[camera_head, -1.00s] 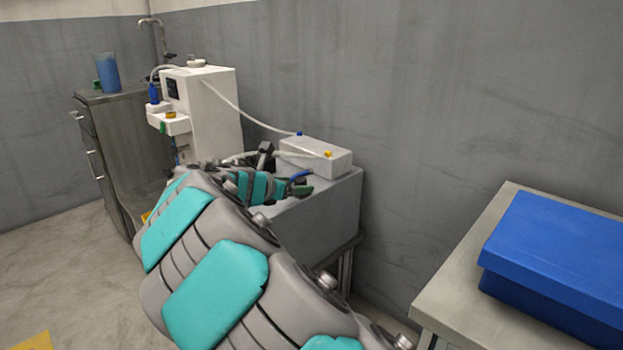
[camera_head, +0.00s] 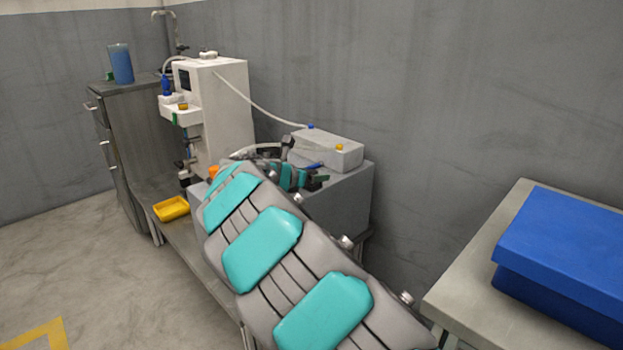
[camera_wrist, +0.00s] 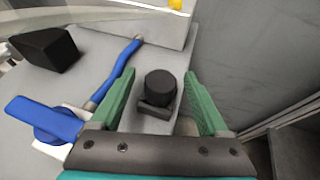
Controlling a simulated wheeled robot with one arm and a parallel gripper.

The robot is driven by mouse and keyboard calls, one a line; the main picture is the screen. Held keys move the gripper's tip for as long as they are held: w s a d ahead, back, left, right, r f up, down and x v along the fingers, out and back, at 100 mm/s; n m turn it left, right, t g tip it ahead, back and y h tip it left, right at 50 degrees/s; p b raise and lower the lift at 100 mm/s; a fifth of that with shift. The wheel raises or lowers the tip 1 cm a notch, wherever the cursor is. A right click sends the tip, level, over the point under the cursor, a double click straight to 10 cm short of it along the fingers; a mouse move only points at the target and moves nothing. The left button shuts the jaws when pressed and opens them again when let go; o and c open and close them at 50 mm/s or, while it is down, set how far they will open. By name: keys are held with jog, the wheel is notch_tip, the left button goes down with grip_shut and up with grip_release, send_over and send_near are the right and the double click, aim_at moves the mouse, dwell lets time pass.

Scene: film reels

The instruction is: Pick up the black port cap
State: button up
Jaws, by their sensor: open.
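The black port cap (camera_wrist: 160,84) shows in the wrist view as a short dark cylinder with a dark flat piece at its near side, on the grey bench top (camera_wrist: 97,56). My gripper (camera_wrist: 161,74) is open. Its two green fingers are on the left and right of the cap, with a gap to each side; I cannot tell how high they are above the bench. In the head view my gripper (camera_head: 318,180) is over the bench by the wall, and my arm hides most of that area. I cannot make out the cap there.
A blue hose (camera_wrist: 117,72) and blue valve handle (camera_wrist: 42,118) lie close left of my gripper. A black block (camera_wrist: 45,48) is farther left. A pale box (camera_head: 326,150) stands behind. A white machine (camera_head: 225,105) and yellow tray (camera_head: 171,208) are left, a blue box (camera_head: 560,250) right.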

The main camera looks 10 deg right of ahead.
grip_shut()
dwell(0.5)
jog(key=shift+r, duration=0.1)
